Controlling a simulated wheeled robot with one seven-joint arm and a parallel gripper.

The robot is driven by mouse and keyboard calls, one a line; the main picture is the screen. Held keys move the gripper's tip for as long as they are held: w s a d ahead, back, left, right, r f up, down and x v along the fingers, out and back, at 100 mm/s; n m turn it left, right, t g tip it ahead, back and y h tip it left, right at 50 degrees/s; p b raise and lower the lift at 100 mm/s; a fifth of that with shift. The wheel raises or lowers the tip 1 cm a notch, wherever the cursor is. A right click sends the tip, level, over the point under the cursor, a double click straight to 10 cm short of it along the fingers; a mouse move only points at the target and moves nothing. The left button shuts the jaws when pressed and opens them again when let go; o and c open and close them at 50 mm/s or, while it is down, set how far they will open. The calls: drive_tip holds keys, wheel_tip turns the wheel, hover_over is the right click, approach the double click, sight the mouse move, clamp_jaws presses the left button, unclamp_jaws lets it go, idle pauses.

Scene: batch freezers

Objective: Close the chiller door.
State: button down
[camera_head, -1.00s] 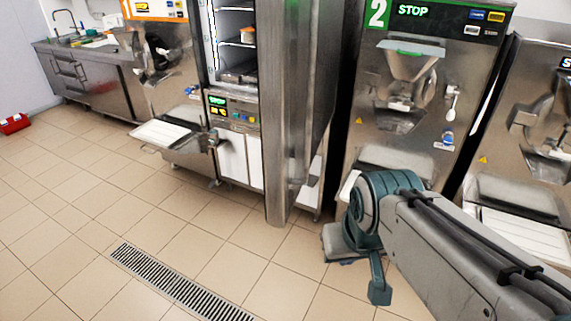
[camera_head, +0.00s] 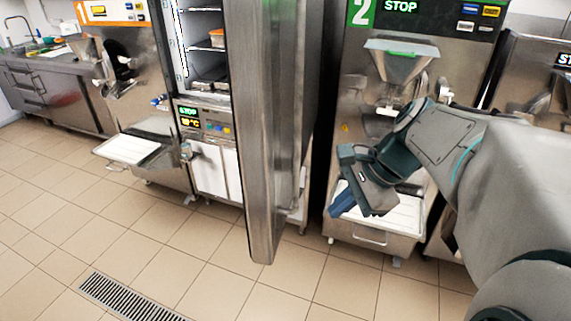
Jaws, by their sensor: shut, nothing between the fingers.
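The chiller (camera_head: 207,103) stands left of centre with its lit shelves showing. Its tall steel door (camera_head: 262,130) is swung wide open toward me, seen nearly edge-on, to the right of the opening. My gripper (camera_head: 340,200) is to the right of the door, in front of the number 2 machine and over its white tray. It is shut, empty, and apart from the door. The door's handle side is hard to make out from here.
Machine 2 (camera_head: 395,205) stands close behind my arm at the right. Machine 1 (camera_head: 130,80) with a white tray (camera_head: 127,149) sticking out stands left of the chiller. A floor drain (camera_head: 125,298) lies front left. Tiled floor before the door is free.

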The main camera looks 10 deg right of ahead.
drive_tip(key=w+d+r+m+t+y+b, duration=0.1)
drive_tip(key=w+d+r+m+t+y, duration=0.15)
drive_tip(key=d+m, duration=0.5)
drive_tip(key=w+a+f+m+p, duration=0.1)
drive_tip(key=w+a+f, duration=0.5)
drive_tip(key=a, duration=0.3)
drive_tip(key=shift+w+a+f, duration=0.25)
drive_tip(key=shift+w+f, duration=0.15)
drive_tip(key=shift+w, duration=0.2)
drive_tip(key=shift+a, duration=0.1)
